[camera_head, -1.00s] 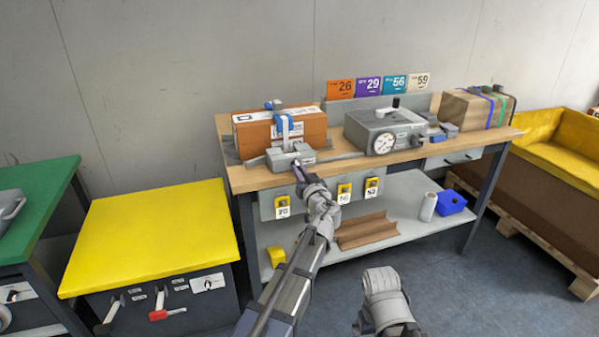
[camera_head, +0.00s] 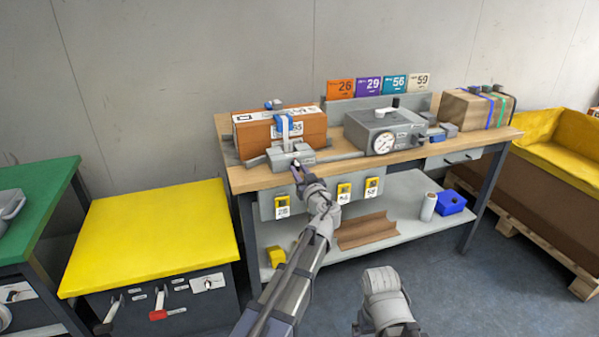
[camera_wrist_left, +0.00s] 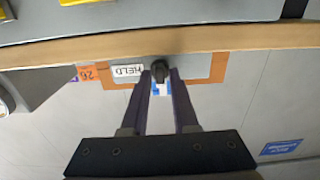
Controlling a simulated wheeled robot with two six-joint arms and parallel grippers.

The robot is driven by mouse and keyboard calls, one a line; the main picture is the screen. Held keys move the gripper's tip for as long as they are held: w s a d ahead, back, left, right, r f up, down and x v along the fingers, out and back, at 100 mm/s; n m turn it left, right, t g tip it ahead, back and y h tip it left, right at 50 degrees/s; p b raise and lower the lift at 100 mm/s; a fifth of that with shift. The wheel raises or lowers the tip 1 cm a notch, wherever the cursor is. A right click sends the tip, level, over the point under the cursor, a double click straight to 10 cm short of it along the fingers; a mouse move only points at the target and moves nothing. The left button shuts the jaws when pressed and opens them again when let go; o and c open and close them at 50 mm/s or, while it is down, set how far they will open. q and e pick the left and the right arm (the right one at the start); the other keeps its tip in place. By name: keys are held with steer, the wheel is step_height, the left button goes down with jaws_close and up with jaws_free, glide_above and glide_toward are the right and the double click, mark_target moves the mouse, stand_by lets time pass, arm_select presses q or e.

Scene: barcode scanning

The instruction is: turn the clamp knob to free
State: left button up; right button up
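The clamp (camera_head: 292,157) is a grey block on the bench's front edge, before an orange box (camera_head: 260,137) with white labels and a blue strap. The dark clamp knob (camera_wrist_left: 160,71) shows in the left wrist view beside a white HELD label (camera_wrist_left: 127,70). My left gripper (camera_head: 296,166) is at the clamp front in the head view. In the left wrist view its fingers (camera_wrist_left: 160,80) flank the knob with no clear gap, so it looks shut on it. The knob's marking cannot be read. Part of my right arm shows at bottom centre; its gripper is not in view.
A grey gauge box (camera_head: 385,130) stands right of the clamp on the wooden bench (camera_head: 350,168). Yellow tags (camera_head: 344,190) hang along the bench front. A strapped brown carton (camera_head: 475,108) is at the right end. A yellow-topped cabinet (camera_head: 150,235) stands left.

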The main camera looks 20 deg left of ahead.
arm_select(q)
steer(key=v, duration=0.7)
steer(key=shift+s+d, duration=0.2)
steer(key=shift+s, duration=0.1)
steer(key=s+d+f+m+g+h, duration=0.1)
steer(key=s+f+m+g+h, duration=0.2)
steer(key=s+f+g, duration=0.8)
steer(key=s+d+f+m+g+h, duration=0.2)
steer(key=s+d+f+m+h, duration=0.25)
steer(key=s, duration=0.55)
steer(key=s+d+f+m+g+h, duration=0.1)
steer(key=s+d+f+m+g, duration=0.1)
steer(key=s+d+f+m, duration=0.45)
step_height(320, 180, up, 28)
steer(key=s+n+p, duration=0.2)
steer(key=n+p, duration=0.1)
steer(key=p, duration=2.4)
steer(key=shift+s+f, duration=0.2)
steer(key=shift+s, duration=0.05)
